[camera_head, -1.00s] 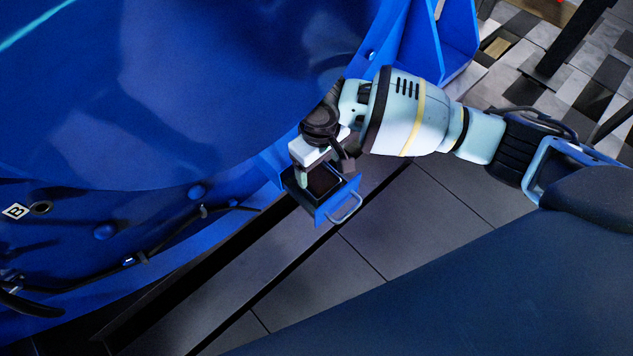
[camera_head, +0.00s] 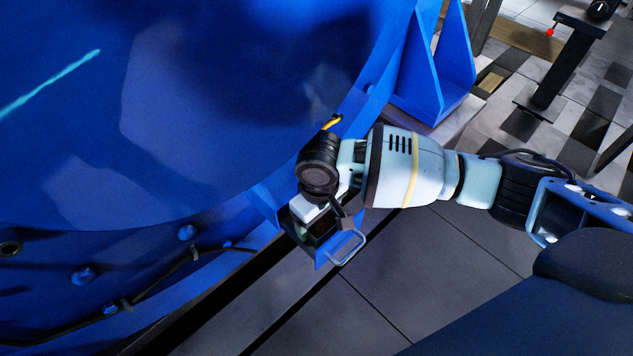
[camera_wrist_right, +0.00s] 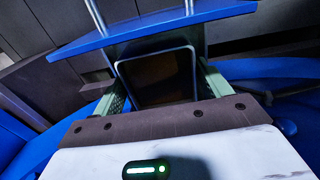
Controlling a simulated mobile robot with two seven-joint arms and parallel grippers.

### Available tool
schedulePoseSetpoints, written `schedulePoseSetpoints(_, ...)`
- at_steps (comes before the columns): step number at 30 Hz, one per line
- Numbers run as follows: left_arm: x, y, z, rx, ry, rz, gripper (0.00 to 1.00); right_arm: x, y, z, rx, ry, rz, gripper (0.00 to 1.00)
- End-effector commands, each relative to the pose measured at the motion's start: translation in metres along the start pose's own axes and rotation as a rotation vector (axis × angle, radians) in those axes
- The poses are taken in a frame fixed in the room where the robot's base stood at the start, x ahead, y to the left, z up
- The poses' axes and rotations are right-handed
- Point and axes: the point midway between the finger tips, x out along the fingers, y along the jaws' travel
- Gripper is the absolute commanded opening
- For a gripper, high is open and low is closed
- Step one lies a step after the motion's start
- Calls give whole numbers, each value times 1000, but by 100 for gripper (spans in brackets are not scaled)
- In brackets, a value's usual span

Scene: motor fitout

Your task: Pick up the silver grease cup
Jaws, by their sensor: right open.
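A small blue drawer (camera_head: 322,259) with a pale bar handle (camera_head: 349,248) stands out from the blue motor housing (camera_head: 90,180). My right gripper (camera_head: 313,224) points down into it. In the right wrist view my right gripper (camera_wrist_right: 160,88) is open, one finger on each side of a dark, square, round-cornered opening with a thin grey rim (camera_wrist_right: 118,70). The drawer front (camera_wrist_right: 150,28) crosses the top of that view. I cannot make out for sure whether this rimmed square is the silver grease cup. The gripper hides part of the drawer. My left gripper is not in view.
A black cable (camera_head: 165,285) runs along the housing's lower edge past bolts. Open tiled floor (camera_head: 455,250) lies right of the drawer. A dark stand (camera_head: 558,75) is at the upper right.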

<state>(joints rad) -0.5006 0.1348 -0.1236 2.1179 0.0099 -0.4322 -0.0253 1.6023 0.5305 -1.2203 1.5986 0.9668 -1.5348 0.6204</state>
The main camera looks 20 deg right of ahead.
Motion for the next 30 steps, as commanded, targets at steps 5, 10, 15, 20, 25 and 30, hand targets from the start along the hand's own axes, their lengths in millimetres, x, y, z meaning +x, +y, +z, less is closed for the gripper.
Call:
schedulePoseSetpoints(5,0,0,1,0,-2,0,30,0,0,0,0,0,0,62)
schedulePoseSetpoints(10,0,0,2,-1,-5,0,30,0,0,0,0,0,-1,48)
schedulePoseSetpoints(15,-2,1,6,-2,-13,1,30,0,0,0,0,-1,-1,48)
schedulePoseSetpoints(20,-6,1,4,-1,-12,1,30,-6,0,0,0,0,-1,48)
schedulePoseSetpoints(25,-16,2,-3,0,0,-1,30,-25,-1,0,1,2,-2,48)
schedulePoseSetpoints(30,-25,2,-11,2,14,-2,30,-38,13,0,6,-2,1,48)
